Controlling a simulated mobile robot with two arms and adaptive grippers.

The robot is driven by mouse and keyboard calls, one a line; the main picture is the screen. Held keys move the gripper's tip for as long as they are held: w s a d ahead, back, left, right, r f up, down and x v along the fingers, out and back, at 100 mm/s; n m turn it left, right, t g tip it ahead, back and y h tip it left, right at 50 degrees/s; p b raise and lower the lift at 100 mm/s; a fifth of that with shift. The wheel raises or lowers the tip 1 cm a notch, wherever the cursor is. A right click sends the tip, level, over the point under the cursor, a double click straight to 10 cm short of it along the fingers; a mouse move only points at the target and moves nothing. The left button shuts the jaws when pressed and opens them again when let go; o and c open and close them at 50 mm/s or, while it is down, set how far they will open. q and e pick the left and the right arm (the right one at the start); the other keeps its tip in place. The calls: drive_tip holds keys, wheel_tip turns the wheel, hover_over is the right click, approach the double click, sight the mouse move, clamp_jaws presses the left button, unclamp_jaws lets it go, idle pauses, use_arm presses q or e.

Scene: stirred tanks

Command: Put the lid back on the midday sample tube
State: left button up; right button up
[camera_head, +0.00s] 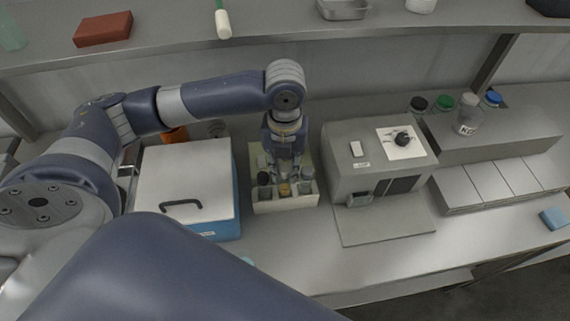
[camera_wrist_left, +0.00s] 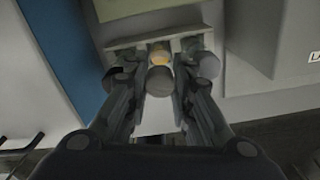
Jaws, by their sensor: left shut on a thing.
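My left gripper (camera_head: 286,178) points down over a pale rack (camera_head: 285,205) that holds several tubes. In the left wrist view its fingers (camera_wrist_left: 160,84) are closed on a round grey lid (camera_wrist_left: 160,79). A tube with a yellow-orange top (camera_wrist_left: 160,54) stands just beyond the lid; this orange top shows below the fingers in the head view (camera_head: 284,189). A black-topped tube (camera_head: 263,178) is to the left and a grey-topped one (camera_head: 307,172) to the right. Which tube is the midday one cannot be read. Whether the lid touches a tube is unclear.
A white-lidded blue box (camera_head: 185,180) stands close left of the rack. A grey instrument (camera_head: 375,160) stands close right. Bottles with coloured caps (camera_head: 444,103) stand at the back right. A shelf (camera_head: 270,35) runs above the bench. The bench front is mostly clear.

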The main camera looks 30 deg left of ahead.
use_arm(q)
drive_tip(key=shift+f+p, duration=0.2)
drive_tip(key=shift+p, duration=0.2)
idle(0.8)
drive_tip(key=shift+p, duration=0.5)
idle(0.4)
idle(0.3)
drive_tip(key=o, duration=1.2)
drive_tip(key=shift+o, duration=0.2)
drive_tip(key=shift+r, duration=0.15)
wheel_tip(320, 180, up, 5)
drive_tip(key=p, duration=0.5)
drive_tip(key=shift+p, duration=0.4)
drive_tip(key=shift+r+p, duration=0.7)
drive_tip(key=shift+r, duration=0.2)
